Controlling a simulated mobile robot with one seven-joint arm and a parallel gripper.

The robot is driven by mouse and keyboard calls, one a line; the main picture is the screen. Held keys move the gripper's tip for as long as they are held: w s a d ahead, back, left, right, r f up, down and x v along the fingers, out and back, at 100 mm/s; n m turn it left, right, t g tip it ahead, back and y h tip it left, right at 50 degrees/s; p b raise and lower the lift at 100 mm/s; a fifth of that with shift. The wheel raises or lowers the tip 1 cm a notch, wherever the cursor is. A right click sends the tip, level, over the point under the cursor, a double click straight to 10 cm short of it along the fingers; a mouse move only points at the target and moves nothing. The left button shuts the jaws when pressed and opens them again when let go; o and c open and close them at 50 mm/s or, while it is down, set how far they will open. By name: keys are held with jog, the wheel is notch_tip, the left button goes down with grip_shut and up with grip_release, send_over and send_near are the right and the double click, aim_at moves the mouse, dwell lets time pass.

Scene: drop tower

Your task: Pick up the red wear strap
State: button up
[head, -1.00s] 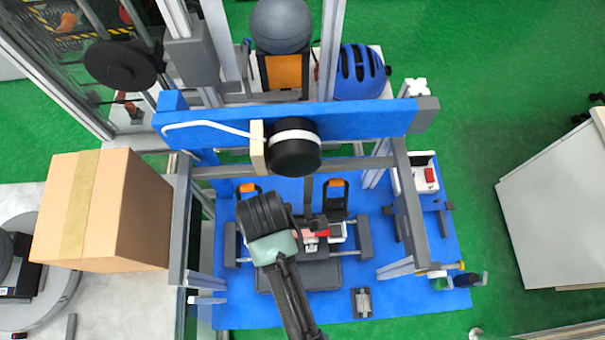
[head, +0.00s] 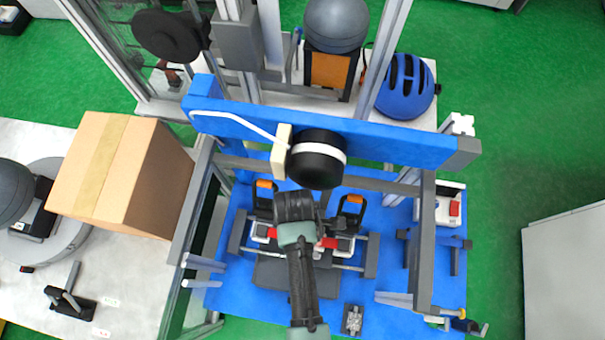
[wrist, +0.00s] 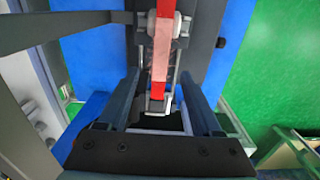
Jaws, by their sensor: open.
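The red wear strap (wrist: 158,90) runs up the middle of the wrist view, partly pale where it passes a white round part. My gripper (wrist: 158,76) is open, with one dark finger on each side of the strap's lower end in the wrist view. The strap lines up with the gap between the fingers. I see no contact, and cannot tell the height between fingertips and strap.
The blue crossbeam (head: 385,140) with a black round weight (head: 316,165) stands close by my wrist. Grey frame posts (head: 421,245) flank the blue base (head: 390,325). Two black handles with orange tops (head: 350,205) rise near the strap. A cardboard box (head: 115,175) is at left.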

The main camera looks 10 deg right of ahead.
jog(key=shift+a+f, duration=0.15)
jog(key=shift+f, duration=1.1)
jog(key=shift+a+f, duration=0.1)
jog(key=shift+f, duration=1.1)
grip_shut()
